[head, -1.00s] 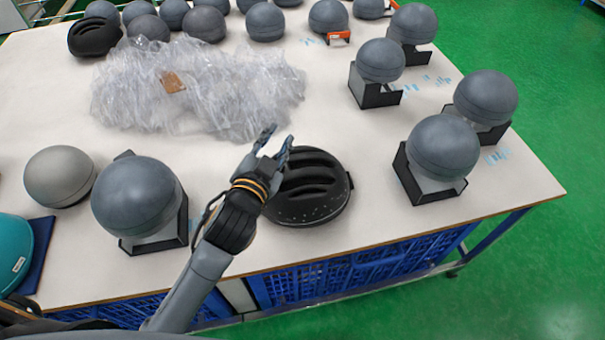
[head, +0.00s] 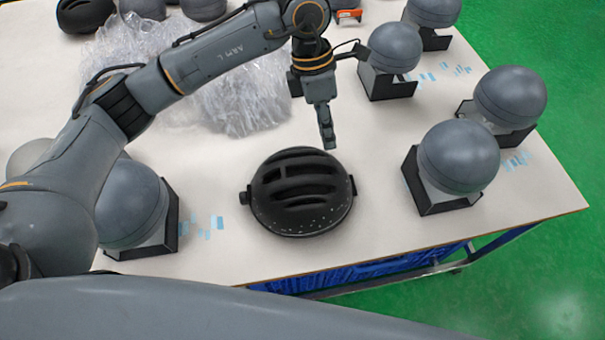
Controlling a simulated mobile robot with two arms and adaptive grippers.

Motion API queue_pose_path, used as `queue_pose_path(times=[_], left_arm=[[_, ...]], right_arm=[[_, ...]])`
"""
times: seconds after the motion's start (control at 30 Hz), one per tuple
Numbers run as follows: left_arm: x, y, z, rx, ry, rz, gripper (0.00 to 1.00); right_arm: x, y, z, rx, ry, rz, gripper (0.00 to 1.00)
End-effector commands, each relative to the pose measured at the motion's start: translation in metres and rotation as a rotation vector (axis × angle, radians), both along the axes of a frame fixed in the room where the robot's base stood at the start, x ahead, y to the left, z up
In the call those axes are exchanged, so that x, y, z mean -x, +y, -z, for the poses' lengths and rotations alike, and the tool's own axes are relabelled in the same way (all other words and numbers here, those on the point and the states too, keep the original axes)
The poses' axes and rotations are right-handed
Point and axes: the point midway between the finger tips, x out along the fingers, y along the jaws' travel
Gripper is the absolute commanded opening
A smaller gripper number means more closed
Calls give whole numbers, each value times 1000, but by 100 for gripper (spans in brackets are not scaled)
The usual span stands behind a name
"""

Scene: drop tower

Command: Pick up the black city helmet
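A black vented helmet (head: 300,192) sits on the white table near its front edge, in the middle of the head view. Small pale specks show on its front rim. My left gripper (head: 327,135) points down above and just behind the helmet, apart from it in the picture. Its fingers are seen edge-on and overlap, so I cannot tell how far apart they are. Nothing shows held in it. A second black helmet (head: 84,13) lies at the far left of the table. My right gripper is out of view.
Grey head forms on black stands, such as one at the right (head: 458,157) and one at the left (head: 128,205), flank the helmet. Crumpled clear plastic (head: 245,95) lies behind. Bare white table (head: 375,180) surrounds the helmet; blue crates (head: 365,270) are below.

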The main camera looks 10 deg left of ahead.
Motion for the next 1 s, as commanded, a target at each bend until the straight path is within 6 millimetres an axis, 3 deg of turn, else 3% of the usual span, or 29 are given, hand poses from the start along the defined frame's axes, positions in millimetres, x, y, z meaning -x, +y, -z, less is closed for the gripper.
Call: queue_pose_path(times=[0.03, 0.1, 0.2, 0.6, 0.8, 1.0], left_arm=[[-9, 18, -4, -80, -22, -8, 29], [-15, 35, -7, -155, -37, -15, 29], [-18, 46, -5, -201, -43, -21, 29], [-10, 43, 64, -201, -40, -21, 29], [-9, 42, 78, -199, -42, -19, 29], [-5, 43, 103, -201, -38, -20, 29]], right_arm=[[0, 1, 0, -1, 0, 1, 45], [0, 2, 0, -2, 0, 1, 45], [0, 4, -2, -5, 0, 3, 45], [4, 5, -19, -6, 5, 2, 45], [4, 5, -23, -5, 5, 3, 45], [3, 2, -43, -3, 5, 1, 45]])
